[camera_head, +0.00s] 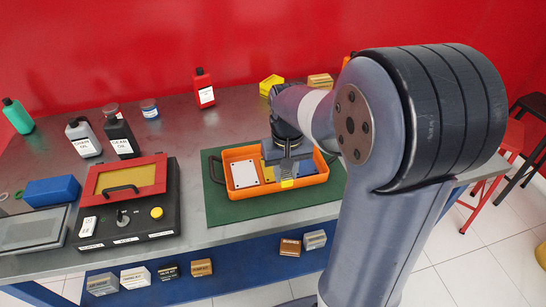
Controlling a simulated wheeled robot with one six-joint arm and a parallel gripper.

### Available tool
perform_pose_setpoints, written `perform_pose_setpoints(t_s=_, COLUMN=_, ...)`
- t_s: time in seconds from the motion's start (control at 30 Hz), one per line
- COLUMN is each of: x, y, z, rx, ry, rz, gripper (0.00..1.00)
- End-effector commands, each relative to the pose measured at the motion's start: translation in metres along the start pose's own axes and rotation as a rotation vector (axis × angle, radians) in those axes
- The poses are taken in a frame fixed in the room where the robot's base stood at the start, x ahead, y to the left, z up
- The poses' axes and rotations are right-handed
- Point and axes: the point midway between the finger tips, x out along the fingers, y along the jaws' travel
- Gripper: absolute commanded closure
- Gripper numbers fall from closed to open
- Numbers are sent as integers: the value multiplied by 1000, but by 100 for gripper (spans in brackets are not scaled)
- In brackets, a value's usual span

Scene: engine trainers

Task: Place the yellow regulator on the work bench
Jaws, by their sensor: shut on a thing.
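My gripper (287,169) reaches down over the orange tray (238,152) on the green mat (240,209). It is shut on a small yellow part (288,184), which looks like the yellow regulator. Most of the part is hidden by the gripper. It shows low at the fingertips, inside the tray's outline; I cannot tell whether it touches the tray floor. The tray also holds a white plate (243,174) at left and a blue part (304,169) at right. The work bench (185,120) is the grey metal top beneath the mat.
A black control box (128,228) with a red-framed lid stands left of the mat. A yellow bin (271,83) is at the back. Bare bench lies between the bottles and tray.

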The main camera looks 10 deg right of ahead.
Motion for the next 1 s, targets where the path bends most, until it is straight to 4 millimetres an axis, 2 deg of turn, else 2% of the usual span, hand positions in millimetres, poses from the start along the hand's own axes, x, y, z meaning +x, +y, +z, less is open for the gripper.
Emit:
perform_pose_setpoints(t_s=0.1, x=4, y=0, z=3, rx=0, ry=-3, rz=0, gripper=100)
perform_pose_setpoints(t_s=0.33, x=45, y=0, z=3, rx=0, ry=-6, rz=0, gripper=100)
perform_pose_setpoints(t_s=0.53, x=65, y=0, z=3, rx=0, ry=-4, rz=0, gripper=100)
perform_pose_setpoints(t_s=0.7, x=90, y=0, z=3, rx=0, ry=-4, rz=0, gripper=100)
perform_pose_setpoints(t_s=0.8, x=96, y=0, z=3, rx=0, ry=-2, rz=0, gripper=100)
perform_pose_setpoints(t_s=1.0, x=97, y=0, z=2, rx=0, ry=0, rz=0, gripper=100)
